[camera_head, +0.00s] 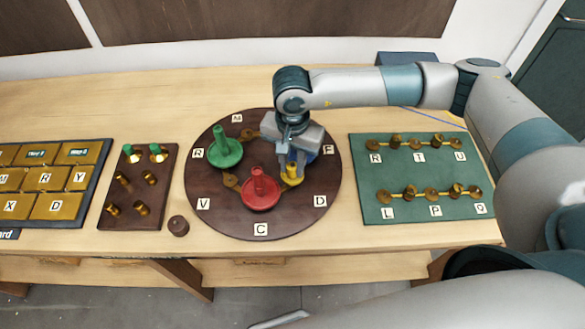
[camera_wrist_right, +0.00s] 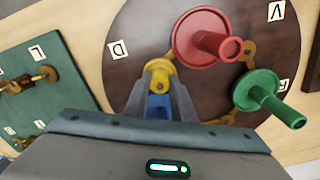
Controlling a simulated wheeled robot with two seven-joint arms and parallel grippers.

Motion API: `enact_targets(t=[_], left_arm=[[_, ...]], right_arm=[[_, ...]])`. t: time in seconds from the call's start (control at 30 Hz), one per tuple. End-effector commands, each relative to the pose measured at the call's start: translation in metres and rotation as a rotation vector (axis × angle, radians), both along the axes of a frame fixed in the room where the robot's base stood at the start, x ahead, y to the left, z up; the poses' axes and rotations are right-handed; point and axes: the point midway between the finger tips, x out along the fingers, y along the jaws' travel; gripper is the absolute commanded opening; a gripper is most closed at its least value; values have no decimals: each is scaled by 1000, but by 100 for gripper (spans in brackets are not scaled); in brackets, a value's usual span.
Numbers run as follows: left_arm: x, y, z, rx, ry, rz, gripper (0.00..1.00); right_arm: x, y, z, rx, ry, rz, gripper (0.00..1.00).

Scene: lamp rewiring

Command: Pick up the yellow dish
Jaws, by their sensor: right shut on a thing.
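The yellow dish (camera_head: 292,179) is at the right side of the round brown board (camera_head: 215,209), between the red dish and the letters F and D. My right gripper (camera_head: 291,170) reaches down over it and is shut on it. In the right wrist view the yellow dish (camera_wrist_right: 160,75) shows between the two fingertips of my right gripper (camera_wrist_right: 159,84). The gripper hides part of the dish, and I cannot tell whether it touches the board. My left gripper is not in view.
A red dish (camera_head: 260,190) stands close beside the yellow one, and a green dish (camera_head: 222,150) is farther left. A green lettered panel (camera_head: 400,170) lies to the right. A brown peg block (camera_head: 125,188) and a small brown knob (camera_head: 178,226) are left.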

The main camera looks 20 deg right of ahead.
Motion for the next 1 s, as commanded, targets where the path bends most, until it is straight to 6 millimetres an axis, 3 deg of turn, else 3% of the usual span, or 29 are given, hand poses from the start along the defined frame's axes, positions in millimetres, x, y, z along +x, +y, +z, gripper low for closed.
enact_targets(t=[0.17, 0.7, 1.0], left_arm=[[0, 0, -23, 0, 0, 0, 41], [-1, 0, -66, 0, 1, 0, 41], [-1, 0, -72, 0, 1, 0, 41]], right_arm=[[1, 0, 21, 1, -6, 3, 0], [-88, -34, 78, -1, -4, 3, 0], [-108, -41, 93, -1, -2, 1, 0]])
